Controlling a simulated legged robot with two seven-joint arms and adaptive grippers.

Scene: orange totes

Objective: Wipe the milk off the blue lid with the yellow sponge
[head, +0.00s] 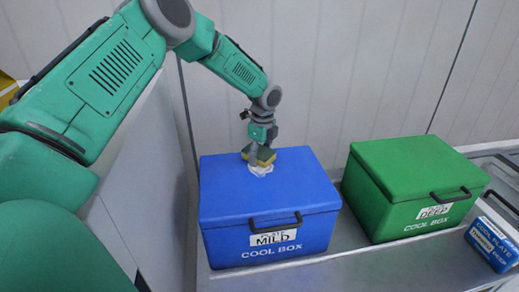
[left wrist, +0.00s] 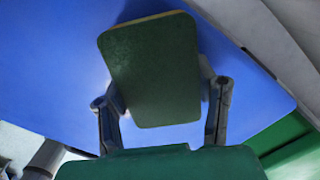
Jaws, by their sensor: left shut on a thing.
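The blue cool box (head: 265,245) has a flat blue lid (head: 225,185). A small white milk patch (head: 260,170) lies near the middle of the lid. My left gripper (head: 261,155) is shut on the yellow sponge (head: 268,155), right at the milk patch and low over the lid. In the left wrist view the sponge (left wrist: 150,65) shows its dark green face and a thin yellow edge, with a finger on each side. It hides the lid behind it, and no milk shows clearly there. Whether the sponge touches the lid I cannot tell. My right gripper is not in view.
A green cool box (head: 410,190) stands just right of the blue one, with a narrow gap. A small blue cool plate pack (head: 493,243) lies at the far right. Both boxes have black front handles. A pale panelled wall (head: 330,60) rises behind.

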